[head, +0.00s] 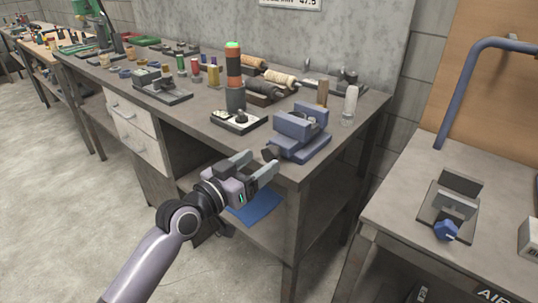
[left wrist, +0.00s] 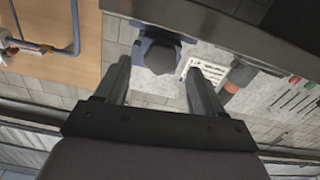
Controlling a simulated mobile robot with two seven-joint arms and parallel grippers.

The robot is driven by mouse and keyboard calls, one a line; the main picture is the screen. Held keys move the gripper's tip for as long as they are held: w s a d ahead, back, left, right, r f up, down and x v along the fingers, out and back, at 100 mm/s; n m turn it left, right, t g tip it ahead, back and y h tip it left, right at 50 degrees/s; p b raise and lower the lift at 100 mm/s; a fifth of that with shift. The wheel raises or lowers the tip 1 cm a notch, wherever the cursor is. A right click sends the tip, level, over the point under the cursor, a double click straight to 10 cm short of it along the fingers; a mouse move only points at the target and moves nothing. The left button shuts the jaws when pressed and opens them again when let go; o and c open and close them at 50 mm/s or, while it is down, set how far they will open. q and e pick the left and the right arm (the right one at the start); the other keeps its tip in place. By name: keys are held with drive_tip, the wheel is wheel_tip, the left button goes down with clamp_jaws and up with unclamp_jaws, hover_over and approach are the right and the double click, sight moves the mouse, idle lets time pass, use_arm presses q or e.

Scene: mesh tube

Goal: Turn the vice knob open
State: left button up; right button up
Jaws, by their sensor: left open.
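A blue-grey vice (head: 303,128) stands at the near right corner of the grey workbench. Its dark knob (head: 270,153) sticks out from the front, towards my left gripper (head: 256,165). This gripper is open and empty, its two fingers pointing at the knob from just in front of the bench edge. In the left wrist view the dark knob (left wrist: 159,58) shows beyond and between the fingertips (left wrist: 157,68), with part of the blue vice (left wrist: 150,36) behind it. I see no contact between fingers and knob. My right gripper is not in view.
The workbench (head: 265,148) carries a stacked signal tower (head: 234,75), spools (head: 280,78) and several tools behind the vice. A second bench (head: 400,205) at right holds a device with a blue knob (head: 445,230). A blue sheet (head: 258,206) lies on the lower shelf.

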sight(268, 156)
use_arm(q)
drive_tip(key=shift+x, duration=2.2)
drive_tip(key=c, duration=1.1)
